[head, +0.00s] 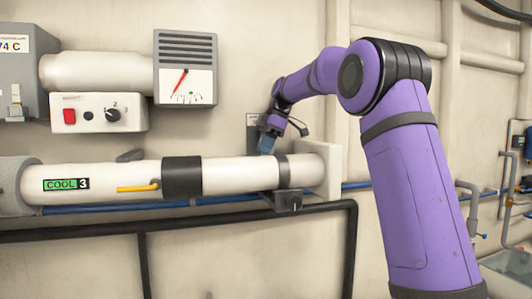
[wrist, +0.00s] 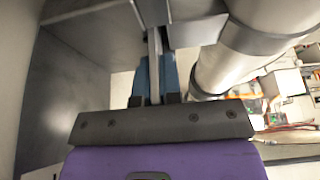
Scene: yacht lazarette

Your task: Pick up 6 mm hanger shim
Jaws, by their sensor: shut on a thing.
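My gripper (head: 267,144) is at the wall, just above the right part of the white pipe (head: 228,175), near the pipe's dark clamp band (head: 284,171). In the wrist view its two blue fingers (wrist: 155,72) are closed on a thin, pale grey strip that stands edge-on between them. This strip (wrist: 155,50) appears to be the 6 mm hanger shim. Its far end runs up among grey metal parts, and I cannot tell whether it touches them. The shim cannot be made out in the head view.
In the wrist view the pipe (wrist: 231,62) runs close to the right of the fingers, and a grey bracket (wrist: 198,32) is just ahead. A control box (head: 98,112) and a gauge (head: 187,85) are on the wall at left. A black rail (head: 250,213) runs below the pipe.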

